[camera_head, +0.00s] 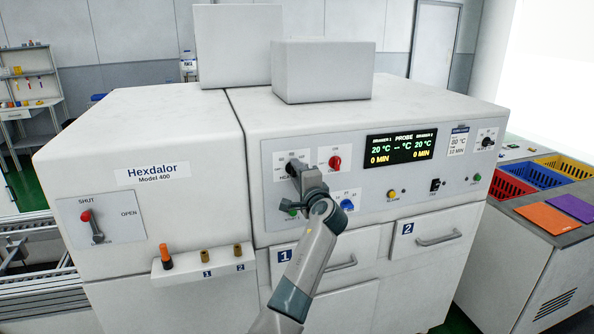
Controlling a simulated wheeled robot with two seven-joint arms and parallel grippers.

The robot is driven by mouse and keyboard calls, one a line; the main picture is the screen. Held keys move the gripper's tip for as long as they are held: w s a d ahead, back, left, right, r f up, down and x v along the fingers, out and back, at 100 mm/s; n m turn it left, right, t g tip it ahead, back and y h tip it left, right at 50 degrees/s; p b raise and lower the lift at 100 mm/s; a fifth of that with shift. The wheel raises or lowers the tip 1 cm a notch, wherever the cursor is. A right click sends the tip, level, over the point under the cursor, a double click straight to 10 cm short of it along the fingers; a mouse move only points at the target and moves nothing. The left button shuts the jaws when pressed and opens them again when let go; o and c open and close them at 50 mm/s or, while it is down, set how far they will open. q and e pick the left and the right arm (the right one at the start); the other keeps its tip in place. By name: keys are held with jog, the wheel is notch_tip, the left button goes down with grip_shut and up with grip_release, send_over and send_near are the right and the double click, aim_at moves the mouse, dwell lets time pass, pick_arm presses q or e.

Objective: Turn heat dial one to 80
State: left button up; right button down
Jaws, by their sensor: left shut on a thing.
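The Hexdalor machine's control panel has a white dial plate (281,159) at its left end, with heat dial one largely hidden behind my gripper. My left gripper (296,168) is shut on that dial, its arm reaching up from below. The dial's pointer and exact setting cannot be read. The dark display (400,147) shows 20 °C and 0 MIN for drawer 1, dashes for the probe, and 20 °C and 0 MIN for drawer 2. My right gripper is not in view.
A red dial (335,162) sits just right of my gripper, and a blue dial (347,205) below right. A black dial (487,142) is at the far right. Drawers 1 (340,265) and 2 (437,240) are closed below. A shut/open lever (91,226) is at left.

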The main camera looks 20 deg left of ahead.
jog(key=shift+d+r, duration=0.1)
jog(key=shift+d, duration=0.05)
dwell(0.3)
pick_arm(q)
jog(key=o, duration=1.1)
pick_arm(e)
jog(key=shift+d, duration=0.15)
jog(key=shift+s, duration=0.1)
